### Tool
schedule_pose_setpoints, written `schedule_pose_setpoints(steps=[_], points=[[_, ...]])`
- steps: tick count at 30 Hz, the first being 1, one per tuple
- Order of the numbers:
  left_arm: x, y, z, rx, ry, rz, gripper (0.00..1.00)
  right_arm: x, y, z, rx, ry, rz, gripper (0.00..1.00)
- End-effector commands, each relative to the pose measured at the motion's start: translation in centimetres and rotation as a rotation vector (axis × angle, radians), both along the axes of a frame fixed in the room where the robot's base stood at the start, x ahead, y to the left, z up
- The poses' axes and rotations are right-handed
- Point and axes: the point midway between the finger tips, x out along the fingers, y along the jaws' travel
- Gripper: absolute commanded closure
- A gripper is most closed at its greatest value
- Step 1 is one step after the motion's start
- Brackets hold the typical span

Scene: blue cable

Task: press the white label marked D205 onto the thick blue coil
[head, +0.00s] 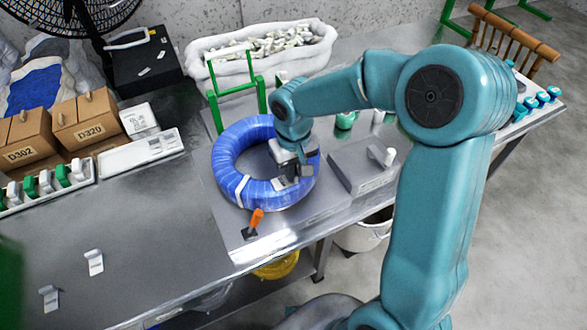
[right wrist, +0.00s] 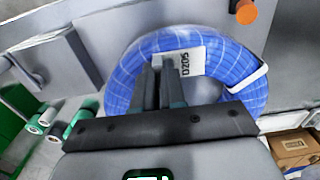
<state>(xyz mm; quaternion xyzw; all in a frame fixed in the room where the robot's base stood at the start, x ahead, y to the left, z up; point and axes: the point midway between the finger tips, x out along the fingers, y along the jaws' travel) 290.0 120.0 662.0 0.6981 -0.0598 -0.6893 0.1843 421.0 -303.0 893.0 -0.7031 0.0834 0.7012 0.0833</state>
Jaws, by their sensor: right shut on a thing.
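The thick blue coil (head: 232,172) lies flat on the metal table, with a white band on its lower left. My right gripper (head: 290,172) is over the coil's lower right side, its fingers pointing down. In the right wrist view the fingers (right wrist: 160,85) are close together and shut on the white label marked D205 (right wrist: 188,62). The label lies against or just over the blue surface of the coil (right wrist: 235,60). I cannot tell whether it touches all along. My left gripper is not in view.
A grey plate with a white piece (head: 385,157) sits right of the coil. A green stand (head: 236,88) rises behind it. Cardboard boxes (head: 85,118) stand left. The table's left front is mostly clear, with two small white labels (head: 94,262).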

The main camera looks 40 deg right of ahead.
Motion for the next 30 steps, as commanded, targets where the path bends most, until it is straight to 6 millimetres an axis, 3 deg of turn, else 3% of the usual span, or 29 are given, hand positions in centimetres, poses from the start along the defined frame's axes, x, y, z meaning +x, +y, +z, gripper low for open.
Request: schedule_pose_setpoints(steps=[4,5,6,11,13,14,23,30], points=[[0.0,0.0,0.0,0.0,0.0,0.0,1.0,-0.1,0.0,-0.2,0.001,0.004,0.001,1.0],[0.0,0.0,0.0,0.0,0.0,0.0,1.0,-0.1,0.0,-0.2,0.001,0.004,0.001,0.87],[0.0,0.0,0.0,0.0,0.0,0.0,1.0,-0.1,0.0,-0.2,0.001,0.004,0.001,0.81],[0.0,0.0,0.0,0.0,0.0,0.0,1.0,-0.1,0.1,-0.2,0.001,0.004,0.001,0.79],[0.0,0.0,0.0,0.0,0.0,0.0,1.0,-0.1,0.1,-0.2,0.001,0.003,0.001,0.57],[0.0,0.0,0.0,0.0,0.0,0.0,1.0,-0.1,0.1,-0.2,0.001,0.003,0.001,0.53],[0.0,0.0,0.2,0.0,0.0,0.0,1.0,-0.1,0.1,0.1,0.001,0.003,0.001,0.53],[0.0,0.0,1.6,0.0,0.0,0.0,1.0,0.0,0.0,1.9,0.0,0.002,0.001,0.53]])
